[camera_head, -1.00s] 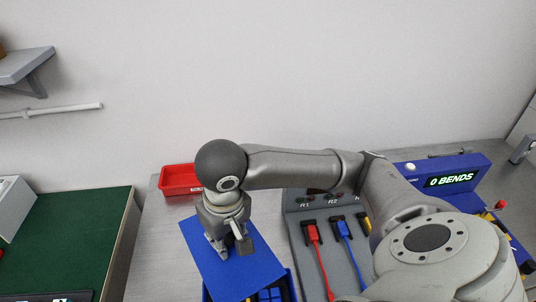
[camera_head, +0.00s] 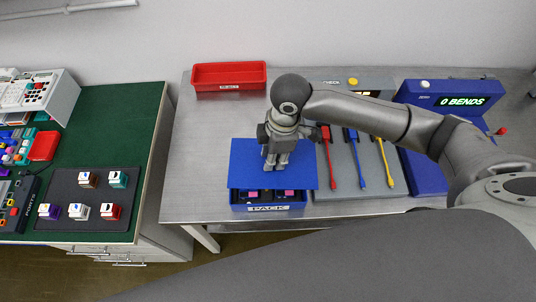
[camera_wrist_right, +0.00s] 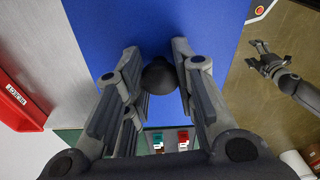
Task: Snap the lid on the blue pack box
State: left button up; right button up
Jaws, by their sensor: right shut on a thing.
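The blue lid (camera_head: 245,160) is a flat blue plate, and it fills the top of the right wrist view (camera_wrist_right: 160,25). My right gripper (camera_head: 274,165) is shut on the lid's round dark knob (camera_wrist_right: 159,76) from above. The blue pack box (camera_head: 268,208), with a PACK label on its front, sits at the table's front edge. The lid covers its rear part and reaches past it at the back and right. Dark and pink contents show in the open front strip. Whether lid and box touch is unclear. My left gripper (camera_wrist_right: 268,62) shows open and empty over the floor.
A red tray (camera_head: 229,76) stands at the back left. A grey panel with red, blue and yellow cables (camera_head: 362,160) is close right of the lid. A blue unit reading 0 BENDS (camera_head: 461,101) stands farther right.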

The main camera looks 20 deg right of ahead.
aim_at(268, 174)
jog(key=n+p, duration=0.1)
jog(key=n, duration=0.1)
jog(key=a+f+n+p, duration=0.1)
jog(key=n, duration=0.1)
jog(key=shift+s+a+f+n+g, duration=0.15)
jog(key=shift+n+g, duration=0.15)
jog(key=shift+n, duration=0.1)
jog(key=shift+a+f+n+p, duration=0.15)
jog(key=shift+f+n+p, duration=0.3)
jog(key=shift+n, duration=0.45)
notch_tip(268, 174, down, 4)
jog(key=b, duration=0.5)
jog(key=shift+f, duration=0.25)
jog(key=shift+f+b, duration=0.55)
jog(key=shift+f, duration=0.5)
pick_arm(q)
notch_tip(268, 174, down, 2)
jog(key=shift+s+f, duration=0.1)
jog(key=shift+f, duration=0.05)
jog(key=shift+r+p, duration=0.8)
jog(key=shift+p, duration=0.05)
jog(key=shift+r+p, duration=0.6)
pick_arm(e)
jog(key=shift+f, duration=0.15)
jog(key=o, duration=1.1)
